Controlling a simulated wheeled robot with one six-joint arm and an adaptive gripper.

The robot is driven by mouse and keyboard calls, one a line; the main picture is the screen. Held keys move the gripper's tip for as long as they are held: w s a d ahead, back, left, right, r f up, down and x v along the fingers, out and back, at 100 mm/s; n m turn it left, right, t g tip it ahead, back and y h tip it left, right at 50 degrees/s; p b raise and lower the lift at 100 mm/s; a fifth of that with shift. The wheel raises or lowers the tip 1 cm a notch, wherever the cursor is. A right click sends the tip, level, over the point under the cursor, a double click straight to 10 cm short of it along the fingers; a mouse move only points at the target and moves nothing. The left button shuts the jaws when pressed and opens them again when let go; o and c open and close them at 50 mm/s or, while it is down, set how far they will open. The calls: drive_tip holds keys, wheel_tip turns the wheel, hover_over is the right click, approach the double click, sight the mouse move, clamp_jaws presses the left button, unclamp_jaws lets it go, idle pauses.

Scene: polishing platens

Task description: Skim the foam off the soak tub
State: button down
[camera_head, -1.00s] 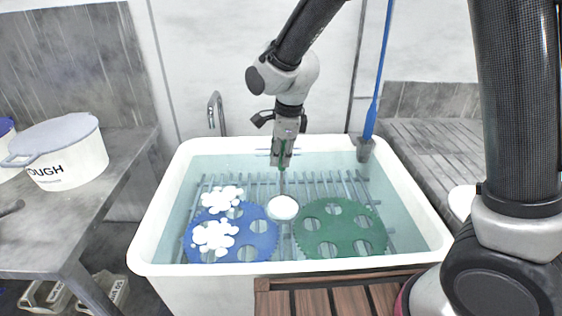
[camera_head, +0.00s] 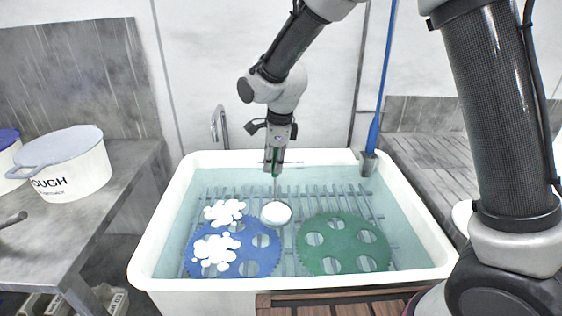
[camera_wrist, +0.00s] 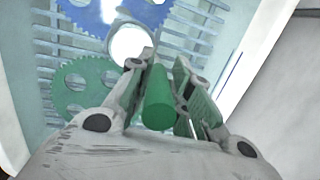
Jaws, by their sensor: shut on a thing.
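The white soak tub (camera_head: 146,262) holds clear water over a rack of bars. Two clumps of white foam (camera_head: 215,250) float at its left, above a blue toothed disc (camera_head: 262,258). A green toothed disc (camera_head: 343,248) lies to the right. My gripper (camera_head: 273,163) is over the tub, shut on the green handle of a skimmer, which also shows in the wrist view (camera_wrist: 158,100). The skimmer's round white head (camera_head: 276,213) is between the discs, right of the foam. I cannot tell whether it touches the water.
A white pot marked "OUGH" (camera_head: 75,170) stands on the grey bench at left. A blue pole (camera_head: 381,85) rises from a holder on the tub's back rim. A tap (camera_head: 220,127) stands behind the tub. Wooden slats (camera_head: 340,303) lie in front.

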drive_tip(key=a, duration=1.5)
drive_tip(key=shift+a, duration=0.25)
drive_tip(key=s, duration=1.4)
drive_tip(key=shift+r, duration=0.15)
